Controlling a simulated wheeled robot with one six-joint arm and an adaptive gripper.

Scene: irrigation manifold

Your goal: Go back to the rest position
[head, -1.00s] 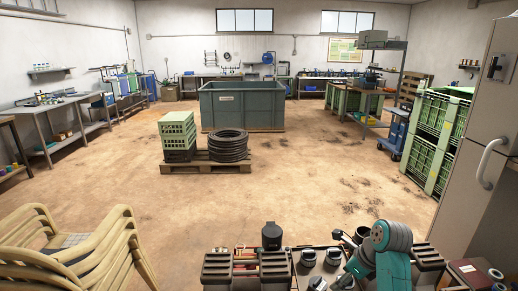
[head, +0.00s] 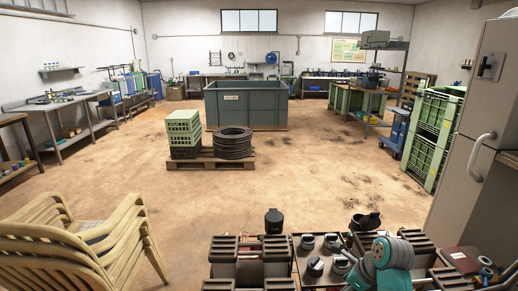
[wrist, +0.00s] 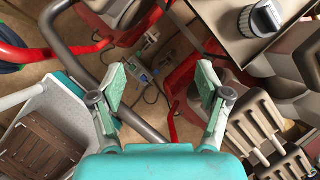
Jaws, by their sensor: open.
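My gripper (wrist: 160,95) shows in the wrist view with its two pale green fingers spread apart and nothing between them. Past the fingers are a thick grey-brown bar, red parts and brown floor. In the head view a teal and grey part of my arm (head: 388,262) is folded low at the bottom right, over the dark trays. The gripper itself cannot be made out in the head view.
Stacked beige chairs (head: 75,245) stand close at the left. A tall grey cabinet (head: 470,130) and green crates (head: 436,125) stand at the right. A pallet (head: 205,162) holds crates and a black hose coil (head: 232,142). The floor between is open.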

